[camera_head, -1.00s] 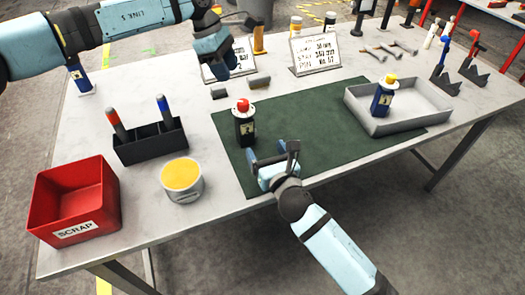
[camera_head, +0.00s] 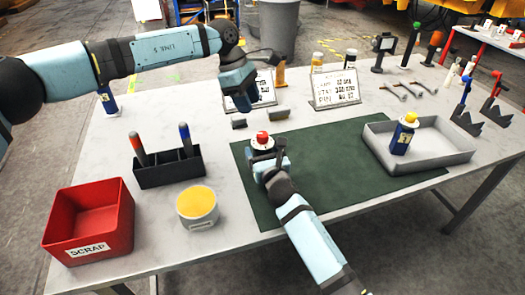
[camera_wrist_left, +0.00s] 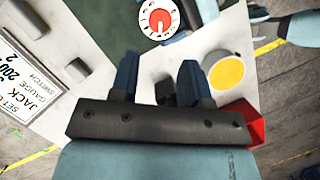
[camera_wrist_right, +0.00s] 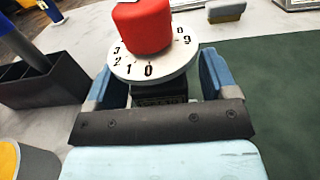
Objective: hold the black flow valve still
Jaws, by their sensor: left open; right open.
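The black flow valve (camera_head: 262,143) stands on the green mat with its red knob and white numbered dial on top; my right gripper hides much of its body in the head view. In the right wrist view its red knob (camera_wrist_right: 143,25) and dial are close up. My right gripper (camera_wrist_right: 160,85) is open, with one finger on each side of the black body. My left gripper (camera_head: 243,102) is open and empty, in the air behind and left of the valve. The left wrist view shows the dial (camera_wrist_left: 158,18) from above, beyond the open fingers (camera_wrist_left: 157,78).
A blue valve with a yellow knob (camera_head: 402,136) leans in the grey tray (camera_head: 440,162) at right. Two sign cards (camera_head: 335,90), small grey blocks (camera_head: 279,113), a black holder (camera_head: 168,171), a yellow-topped pot (camera_head: 197,207) and a red scrap bin (camera_head: 90,222) surround the mat (camera_head: 330,180).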

